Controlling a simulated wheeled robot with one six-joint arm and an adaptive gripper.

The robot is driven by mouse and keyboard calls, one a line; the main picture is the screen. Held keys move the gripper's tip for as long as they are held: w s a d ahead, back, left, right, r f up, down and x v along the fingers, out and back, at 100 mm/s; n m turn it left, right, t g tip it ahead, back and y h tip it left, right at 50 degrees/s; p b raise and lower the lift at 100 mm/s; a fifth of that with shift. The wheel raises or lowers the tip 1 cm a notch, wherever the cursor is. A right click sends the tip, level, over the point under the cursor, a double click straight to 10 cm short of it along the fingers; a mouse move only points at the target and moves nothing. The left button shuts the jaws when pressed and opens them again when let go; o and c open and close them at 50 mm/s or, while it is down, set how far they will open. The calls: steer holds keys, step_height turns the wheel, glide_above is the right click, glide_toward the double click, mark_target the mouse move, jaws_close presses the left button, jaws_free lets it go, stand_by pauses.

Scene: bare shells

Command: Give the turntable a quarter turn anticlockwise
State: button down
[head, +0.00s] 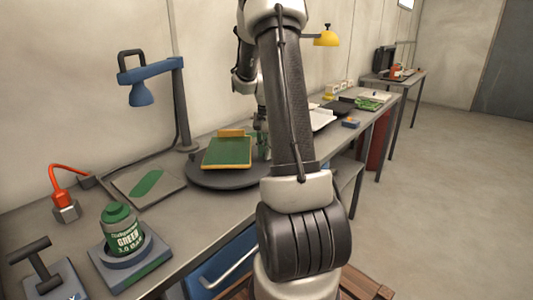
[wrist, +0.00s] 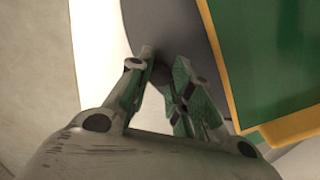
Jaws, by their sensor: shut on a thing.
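The turntable (head: 210,181) is a dark round disc on the bench. It also shows as a dark grey surface in the wrist view (wrist: 158,22). A green board with a yellow edge (head: 227,152) lies on it and fills the right of the wrist view (wrist: 268,50). My gripper (head: 262,147) is at the turntable's right side, partly hidden behind my arm in the head view. In the wrist view my gripper's green-padded fingers (wrist: 160,72) are drawn together over the disc, beside the board, shut on a small dark part of the turntable that they mostly hide.
A blue lamp (head: 150,85) stands behind the turntable on the left. A flat plate with a green patch (head: 148,187) and a green canister (head: 124,232) stand left of it. Papers and small items lie farther along the bench. Open floor (head: 450,190) is at right.

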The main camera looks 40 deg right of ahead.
steer(key=shift+w+d+n, duration=0.45)
steer(key=shift+w+n, duration=0.15)
steer(key=shift+w, duration=0.05)
steer(key=shift+w+d+n, duration=0.4)
steer(key=shift+w+n, duration=0.2)
steer(key=shift+w+d+n, duration=0.25)
steer(key=shift+w+n, duration=0.35)
steer(key=shift+w, duration=0.05)
steer(key=shift+w+d+n, duration=0.25)
steer(key=shift+w+n, duration=0.35)
steer(key=shift+w, duration=0.05)
steer(key=shift+w+d+n, duration=0.15)
steer(key=shift+w+n, duration=0.45)
steer(key=shift+w, duration=0.1)
steer(key=shift+w+d+n, duration=0.1)
steer(key=shift+w+n, duration=0.5)
steer(key=shift+w, duration=0.1)
steer(key=shift+w+n, duration=1.1)
steer(key=shift+w, duration=0.2)
steer(key=c, duration=1.3)
jaws_free()
steer(key=shift+o, duration=0.2)
